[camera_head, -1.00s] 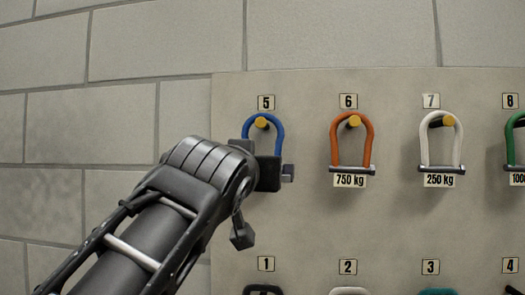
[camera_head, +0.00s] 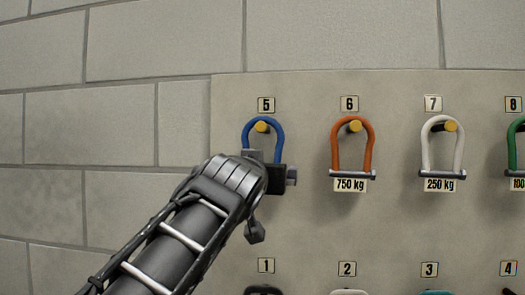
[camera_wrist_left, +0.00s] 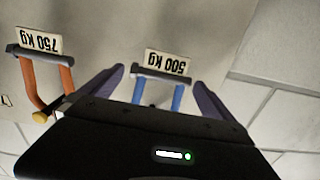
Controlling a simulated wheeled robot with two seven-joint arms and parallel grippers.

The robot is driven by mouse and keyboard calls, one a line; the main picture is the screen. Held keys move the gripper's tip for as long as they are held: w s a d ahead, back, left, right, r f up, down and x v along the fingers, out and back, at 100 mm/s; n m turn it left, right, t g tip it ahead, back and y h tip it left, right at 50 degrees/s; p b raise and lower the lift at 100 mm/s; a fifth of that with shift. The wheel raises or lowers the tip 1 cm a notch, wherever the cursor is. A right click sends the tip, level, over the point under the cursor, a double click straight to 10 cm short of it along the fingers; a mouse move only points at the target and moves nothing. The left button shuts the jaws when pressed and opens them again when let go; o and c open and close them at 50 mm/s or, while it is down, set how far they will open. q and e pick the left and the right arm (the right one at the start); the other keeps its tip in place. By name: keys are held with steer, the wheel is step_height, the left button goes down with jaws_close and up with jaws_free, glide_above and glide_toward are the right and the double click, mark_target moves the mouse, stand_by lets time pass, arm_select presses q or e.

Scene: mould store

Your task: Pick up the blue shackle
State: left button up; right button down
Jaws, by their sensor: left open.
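The blue shackle (camera_head: 264,122) hangs on a yellow-tipped peg (camera_head: 262,127) under the number 5 label on the board. My left gripper (camera_head: 272,170) is in front of its lower part and hides its pin in the head view. In the left wrist view the blue shackle (camera_wrist_left: 178,95) appears upside down, its grey pin and a 500 kg tag (camera_wrist_left: 167,62) visible. The two fingers of my left gripper (camera_wrist_left: 160,90) are open, one on each side of the shackle, with gaps visible. My right gripper is not in view.
An orange shackle (camera_head: 352,145) with a 750 kg tag hangs just right, then a white one (camera_head: 441,145) and a green one (camera_head: 520,150) at the edge. A lower row of shackles is partly visible. Block wall (camera_head: 110,120) lies left of the board (camera_head: 300,230).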

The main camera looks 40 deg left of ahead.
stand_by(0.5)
arm_select(q)
steer(key=c, duration=1.5)
